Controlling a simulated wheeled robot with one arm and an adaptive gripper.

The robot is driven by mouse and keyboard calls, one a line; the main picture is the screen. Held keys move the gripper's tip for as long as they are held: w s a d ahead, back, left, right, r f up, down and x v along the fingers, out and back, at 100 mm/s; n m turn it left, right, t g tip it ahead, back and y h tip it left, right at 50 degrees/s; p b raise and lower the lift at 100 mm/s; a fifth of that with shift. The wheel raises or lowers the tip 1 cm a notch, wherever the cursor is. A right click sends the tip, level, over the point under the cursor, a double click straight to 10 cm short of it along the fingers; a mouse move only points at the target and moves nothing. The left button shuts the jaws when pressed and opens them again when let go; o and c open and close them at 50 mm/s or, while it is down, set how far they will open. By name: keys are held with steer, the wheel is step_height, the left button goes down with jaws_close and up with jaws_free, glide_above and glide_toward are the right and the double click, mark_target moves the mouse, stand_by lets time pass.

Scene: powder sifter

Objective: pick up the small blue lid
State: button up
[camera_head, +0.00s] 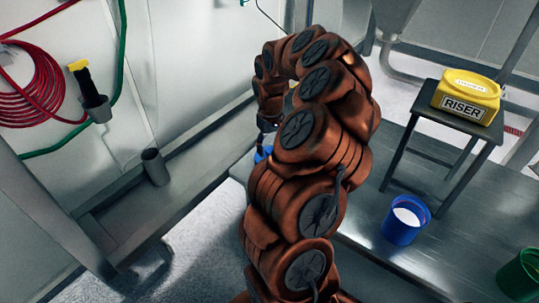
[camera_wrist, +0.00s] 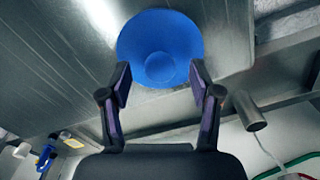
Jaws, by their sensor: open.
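The small blue lid (camera_wrist: 160,32) is a round disc with a raised round knob in its middle. In the wrist view it lies on the grey metal table at the top centre. My gripper (camera_wrist: 160,82) is open, with one finger on each side of the lid's knob side; I cannot tell whether the fingers touch it. In the head view only a small blue part of the lid (camera_head: 263,154) shows beside my arm, at the table's left end. My arm hides most of the gripper there.
A blue container with white powder (camera_head: 402,222) stands on the table (camera_head: 455,235) to the right. A green container (camera_head: 520,275) is at the right edge. A stand (camera_head: 455,126) carries a yellow riser block (camera_head: 465,95). A grey metal cup (camera_head: 155,167) stands on the ledge at left.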

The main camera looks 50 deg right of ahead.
steer(key=shift+f, duration=1.15)
jaws_close()
